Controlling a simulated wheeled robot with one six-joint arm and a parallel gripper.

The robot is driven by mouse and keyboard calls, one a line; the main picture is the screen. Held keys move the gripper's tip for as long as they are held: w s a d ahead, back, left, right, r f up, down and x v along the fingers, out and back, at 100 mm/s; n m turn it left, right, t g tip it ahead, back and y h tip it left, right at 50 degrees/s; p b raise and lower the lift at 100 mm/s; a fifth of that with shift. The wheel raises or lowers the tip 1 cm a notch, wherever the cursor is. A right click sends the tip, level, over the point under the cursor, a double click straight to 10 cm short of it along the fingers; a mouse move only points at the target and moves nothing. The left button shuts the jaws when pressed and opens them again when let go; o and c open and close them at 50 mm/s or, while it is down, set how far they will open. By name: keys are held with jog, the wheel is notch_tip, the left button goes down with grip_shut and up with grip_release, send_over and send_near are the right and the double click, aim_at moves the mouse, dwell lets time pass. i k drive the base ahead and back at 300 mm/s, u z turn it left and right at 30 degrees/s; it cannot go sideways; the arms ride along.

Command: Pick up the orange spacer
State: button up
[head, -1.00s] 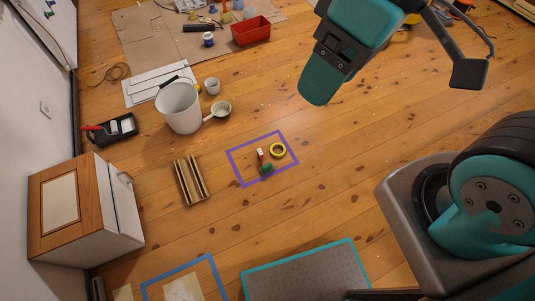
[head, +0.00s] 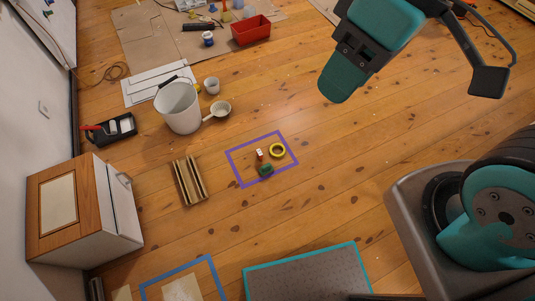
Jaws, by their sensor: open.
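I cannot make out an orange spacer for certain. My gripper (head: 488,82) shows only in part at the upper right, as a black linkage finger with a flat pad. It is open and apart from the taped square. The other finger is not clearly seen. The teal links of my arm hide some floor at the top.
A white bucket (head: 178,108), a ladle-like pot (head: 221,109) and wooden slats (head: 188,180) stand left of the square. A cabinet (head: 85,210) is at the left. A red bin (head: 251,30) sits at the back. A teal-edged mat (head: 305,278) lies in front. Floor right of the square is clear.

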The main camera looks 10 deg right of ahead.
aim_at(260, 155)
jog(key=z, duration=0.7)
jog(key=i, duration=0.9)
jog(key=u, duration=2.15)
